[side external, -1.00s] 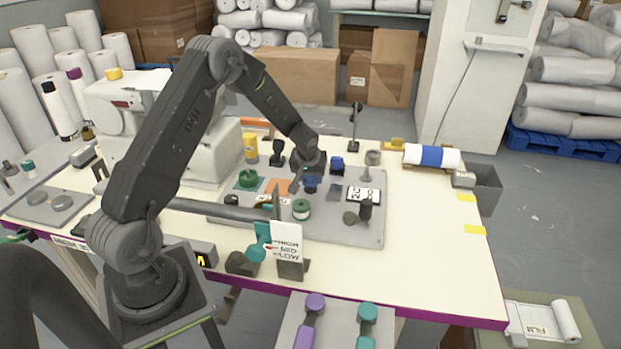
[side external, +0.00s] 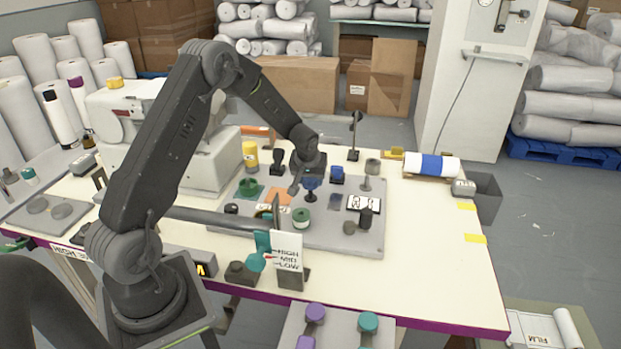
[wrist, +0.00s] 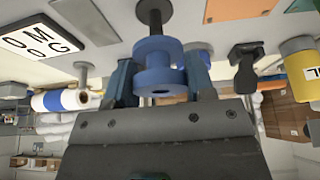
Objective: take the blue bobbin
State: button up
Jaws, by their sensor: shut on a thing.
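The blue bobbin (wrist: 160,68) is between the two fingers of my gripper (wrist: 160,80) in the wrist view, with a finger against each side. In the side view the blue bobbin (side external: 312,183) shows just under my gripper (side external: 307,176). A black post (side external: 310,196) stands directly below it on the grey board. The post also shows in the wrist view (wrist: 154,13), in line with the bobbin. I cannot tell whether the post's tip is still inside the bobbin.
A second blue item (side external: 337,173) stands close on the right. A green item (side external: 248,187), a green-and-white spool (side external: 301,218) and a lettered card (side external: 363,203) sit on the board (side external: 330,240). A yellow container (side external: 250,155) stands behind.

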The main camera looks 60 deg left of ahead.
jog(key=shift+r, duration=2.05)
